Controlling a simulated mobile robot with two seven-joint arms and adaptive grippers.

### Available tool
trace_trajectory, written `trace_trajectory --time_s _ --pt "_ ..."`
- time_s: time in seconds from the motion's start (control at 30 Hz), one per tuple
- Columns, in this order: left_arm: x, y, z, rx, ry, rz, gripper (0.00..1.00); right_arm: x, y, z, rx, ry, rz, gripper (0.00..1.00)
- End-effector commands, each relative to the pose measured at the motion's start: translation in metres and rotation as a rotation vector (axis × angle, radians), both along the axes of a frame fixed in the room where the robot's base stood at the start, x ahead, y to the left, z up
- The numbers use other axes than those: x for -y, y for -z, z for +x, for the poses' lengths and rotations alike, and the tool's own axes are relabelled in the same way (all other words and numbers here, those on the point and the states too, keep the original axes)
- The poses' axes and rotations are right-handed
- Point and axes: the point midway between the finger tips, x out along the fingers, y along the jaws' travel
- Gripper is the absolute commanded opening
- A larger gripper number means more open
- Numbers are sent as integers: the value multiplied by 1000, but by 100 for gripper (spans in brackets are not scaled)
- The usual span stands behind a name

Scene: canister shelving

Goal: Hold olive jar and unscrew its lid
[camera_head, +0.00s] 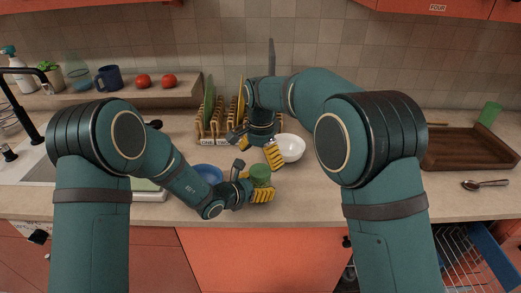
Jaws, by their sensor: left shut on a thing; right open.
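The olive jar (261,173), seen as a small green round shape, stands upright near the counter's front edge. My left gripper (252,184) is shut on it from the left, with a yellow-padded finger across its near side. The lower part of the jar is hidden by the fingers. I cannot make out the lid separately from the jar. My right gripper (256,149) is open, pointing down behind and above the jar. Its yellow-padded fingers are apart and nothing shows between them.
A white bowl (291,148) stands close to the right gripper. A blue bowl (208,172) sits behind my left forearm. A wooden rack (215,129) with upright plates is behind. A brown tray (468,148) and a spoon (485,185) lie at the right.

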Motion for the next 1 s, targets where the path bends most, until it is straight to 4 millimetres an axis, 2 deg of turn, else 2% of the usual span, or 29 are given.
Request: trace_trajectory --time_s 0.1,0.3,0.47,0.7,0.73,0.93,1.0 --pt "0 -1 0 2 0 -1 0 0 19 -1 -3 -1 -1 94" --pt "0 -1 0 2 0 -1 0 0 42 0 -1 -1 0 94" --pt "0 -1 0 2 0 -1 0 0 49 0 0 -2 0 94" --pt "0 -1 0 2 0 -1 0 0 50 0 1 -2 1 94" --pt "0 -1 0 2 0 -1 0 0 50 0 0 -2 0 92" --pt "0 -1 0 2 0 -1 0 0 50 0 0 -3 0 22" --pt "0 -1 0 2 0 -1 0 0 50 0 0 -3 0 18"
